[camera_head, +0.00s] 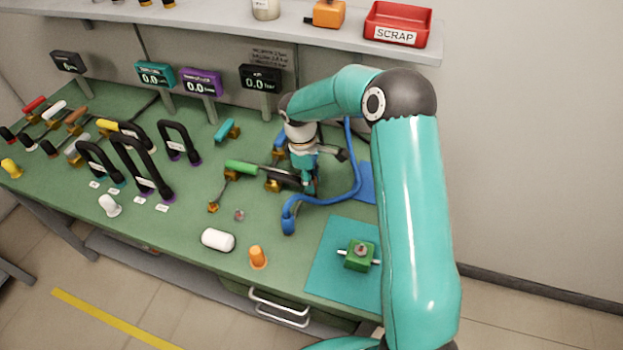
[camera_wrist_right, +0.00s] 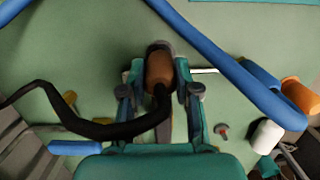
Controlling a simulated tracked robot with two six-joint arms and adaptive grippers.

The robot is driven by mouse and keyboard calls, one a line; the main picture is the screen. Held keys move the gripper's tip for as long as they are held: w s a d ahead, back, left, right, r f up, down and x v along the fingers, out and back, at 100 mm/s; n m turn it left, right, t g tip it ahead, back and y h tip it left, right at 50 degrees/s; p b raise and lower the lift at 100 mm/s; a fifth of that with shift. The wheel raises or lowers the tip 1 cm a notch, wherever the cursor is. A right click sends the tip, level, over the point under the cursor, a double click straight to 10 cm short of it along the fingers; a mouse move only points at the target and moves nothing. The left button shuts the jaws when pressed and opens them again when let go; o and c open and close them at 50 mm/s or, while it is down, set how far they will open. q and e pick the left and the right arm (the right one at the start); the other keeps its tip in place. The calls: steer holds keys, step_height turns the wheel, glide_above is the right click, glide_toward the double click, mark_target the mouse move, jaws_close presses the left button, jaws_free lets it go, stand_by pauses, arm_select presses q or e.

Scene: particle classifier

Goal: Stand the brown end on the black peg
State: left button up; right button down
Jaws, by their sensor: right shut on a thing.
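My right gripper (camera_head: 310,184) is low over the green bench, right of its middle. In the right wrist view, the gripper (camera_wrist_right: 160,82) is shut on the brown end (camera_wrist_right: 159,74) of a black hose (camera_wrist_right: 84,126). A dark round part shows just beyond the brown end; I cannot tell whether it is the black peg or part of the hose end. In the head view the gripper and arm hide the brown end. The black hose shows there as a dark piece (camera_head: 288,178) left of the gripper. My left gripper is not in view.
A blue hose (camera_head: 348,191) curves close around the gripper's right side. A green handle (camera_head: 241,167) lies to its left. Black arched handles (camera_head: 140,160) are farther left.

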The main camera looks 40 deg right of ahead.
steer(key=shift+f+b, duration=0.4)
steer(key=shift+f, duration=0.15)
steer(key=c, duration=0.8)
jaws_free()
steer(key=shift+o, duration=0.2)
steer(key=shift+r, duration=0.1)
step_height(320, 180, up, 12)
steer(key=w, duration=0.1)
steer(key=shift+w+a+f, duration=0.2)
steer(key=shift+w+a, duration=0.15)
steer(key=shift+a, duration=0.1)
